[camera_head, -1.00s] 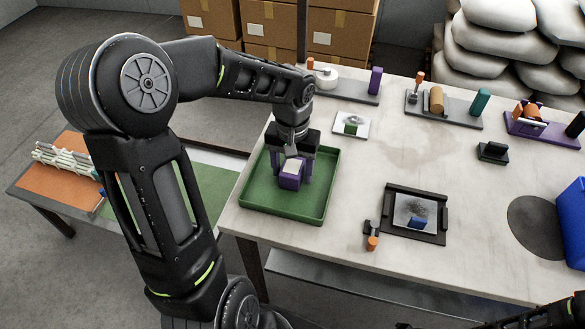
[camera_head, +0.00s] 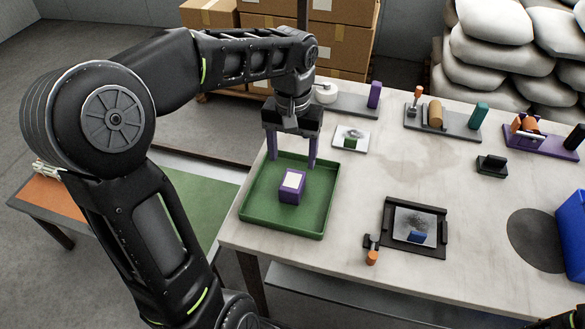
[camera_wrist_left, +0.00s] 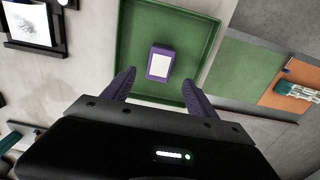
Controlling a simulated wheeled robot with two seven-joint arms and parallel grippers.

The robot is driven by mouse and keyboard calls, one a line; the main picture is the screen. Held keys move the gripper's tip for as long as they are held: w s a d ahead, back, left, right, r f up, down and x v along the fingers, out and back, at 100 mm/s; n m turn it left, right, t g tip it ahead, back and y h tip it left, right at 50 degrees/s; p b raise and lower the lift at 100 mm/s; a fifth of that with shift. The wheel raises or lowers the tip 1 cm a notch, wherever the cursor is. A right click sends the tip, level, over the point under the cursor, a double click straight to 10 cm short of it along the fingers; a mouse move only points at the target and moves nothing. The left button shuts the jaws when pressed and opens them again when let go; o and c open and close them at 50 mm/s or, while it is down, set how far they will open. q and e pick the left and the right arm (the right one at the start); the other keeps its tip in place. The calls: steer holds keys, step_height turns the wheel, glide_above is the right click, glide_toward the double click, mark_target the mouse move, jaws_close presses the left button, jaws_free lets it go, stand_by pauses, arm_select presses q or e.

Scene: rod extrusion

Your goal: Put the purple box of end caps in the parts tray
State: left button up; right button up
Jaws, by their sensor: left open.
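The purple box of end caps (camera_head: 290,187), with a white label on top, sits upright on the floor of the green parts tray (camera_head: 262,220). In the left wrist view the purple box (camera_wrist_left: 160,62) lies inside the green tray (camera_wrist_left: 127,40), clear of its walls. My left gripper (camera_head: 293,163) is open and empty above the back part of the tray, apart from the box. Its two purple fingers (camera_wrist_left: 160,88) show in the left wrist view with a wide gap between them. My right gripper cannot be made out.
Right of the tray are a black frame with a sheet (camera_head: 399,246), an orange-handled tool (camera_head: 372,257) and a blue bin (camera_head: 572,235). Behind it lies a white card with a green block (camera_head: 350,142). Fixtures line the back edge.

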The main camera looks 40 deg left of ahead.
arm_select(q)
steer(key=shift+r, duration=1)
